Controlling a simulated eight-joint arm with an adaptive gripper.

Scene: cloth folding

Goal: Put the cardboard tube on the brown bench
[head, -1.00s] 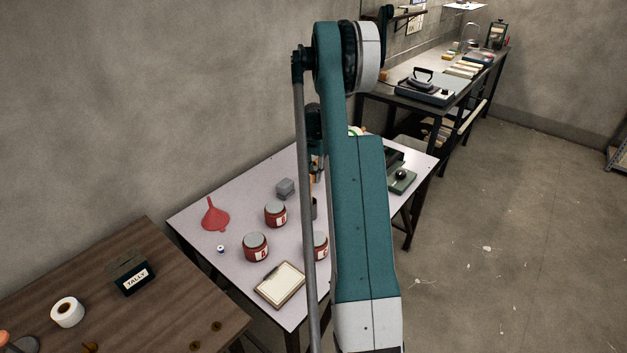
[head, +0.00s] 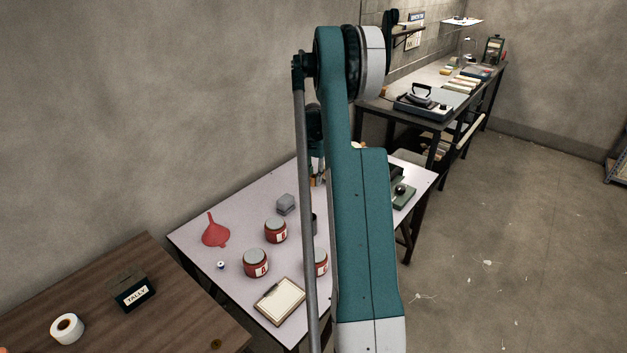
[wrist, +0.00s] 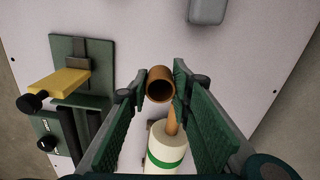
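The cardboard tube (wrist: 160,84) is a brown hollow cylinder in the wrist view, with its open end facing the camera. My gripper (wrist: 162,88) has its green-padded fingertips on either side of the tube, shut on it with no clear gap. The tube's far end is hidden, so I cannot tell whether it touches the table. The brown bench (head: 190,312) is at the lower left of the head view. My arm hides most of the gripper and the tube in the head view.
The pale table (head: 240,270) carries a red funnel (head: 215,231), red jars (head: 257,263) and a clipboard (head: 280,300). A white, green-banded bottle (wrist: 166,150) stands close to my gripper. The bench holds a TALLY box (head: 134,292) and a tape roll (head: 67,328); its middle is clear.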

